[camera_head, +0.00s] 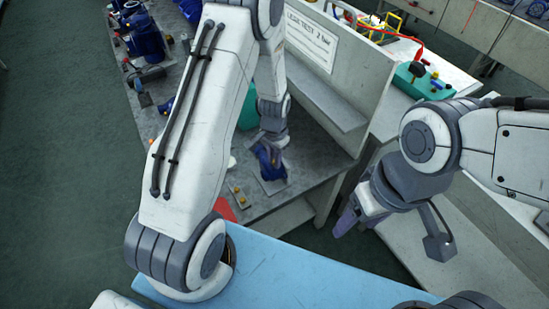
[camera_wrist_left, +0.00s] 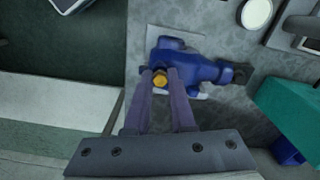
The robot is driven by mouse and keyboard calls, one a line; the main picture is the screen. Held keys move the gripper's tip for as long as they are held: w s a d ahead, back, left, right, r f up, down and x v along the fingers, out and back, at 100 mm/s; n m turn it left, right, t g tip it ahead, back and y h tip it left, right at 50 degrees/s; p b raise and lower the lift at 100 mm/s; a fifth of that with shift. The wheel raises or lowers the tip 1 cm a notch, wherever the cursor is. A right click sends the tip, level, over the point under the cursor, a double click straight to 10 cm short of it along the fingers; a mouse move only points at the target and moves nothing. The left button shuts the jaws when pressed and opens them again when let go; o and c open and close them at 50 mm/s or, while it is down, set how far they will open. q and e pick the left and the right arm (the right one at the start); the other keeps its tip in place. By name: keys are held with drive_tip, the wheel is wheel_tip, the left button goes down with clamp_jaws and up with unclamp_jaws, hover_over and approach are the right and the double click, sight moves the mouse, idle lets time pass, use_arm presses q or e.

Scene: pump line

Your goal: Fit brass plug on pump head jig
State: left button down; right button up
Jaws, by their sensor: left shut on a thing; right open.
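The brass plug (camera_wrist_left: 160,79) shows as a yellow hex head between the fingertips of my left gripper (camera_wrist_left: 160,75) in the left wrist view. The gripper is shut on it. The blue pump head (camera_wrist_left: 203,70) lies right at the fingertips, on a light jig plate (camera_wrist_left: 156,34). I cannot tell whether the plug touches the pump head or sits in its port. In the head view the pump head (camera_head: 272,162) is on the bench below my left gripper (camera_head: 266,146), which partly hides it; the plug is not visible there. My right gripper (camera_head: 347,213) is open and empty, away from the bench.
The grey bench (camera_head: 315,173) has an upright sign panel (camera_head: 312,40) behind it. Several blue pump parts (camera_head: 145,40) stand at its far left end. A teal box (camera_wrist_left: 290,100) stands right of the pump head in the wrist view. A small tray with yellow parts (camera_head: 238,195) lies nearby.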

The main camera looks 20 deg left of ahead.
use_arm(q)
drive_tip(key=shift+f, duration=0.25)
idle(0.6)
drive_tip(key=c, duration=0.7)
unclamp_jaws()
drive_tip(key=o, duration=0.6)
drive_tip(key=shift+o, duration=0.5)
drive_tip(key=shift+r, duration=0.1)
wheel_tip(320, 180, up, 9)
drive_tip(key=p, duration=0.7)
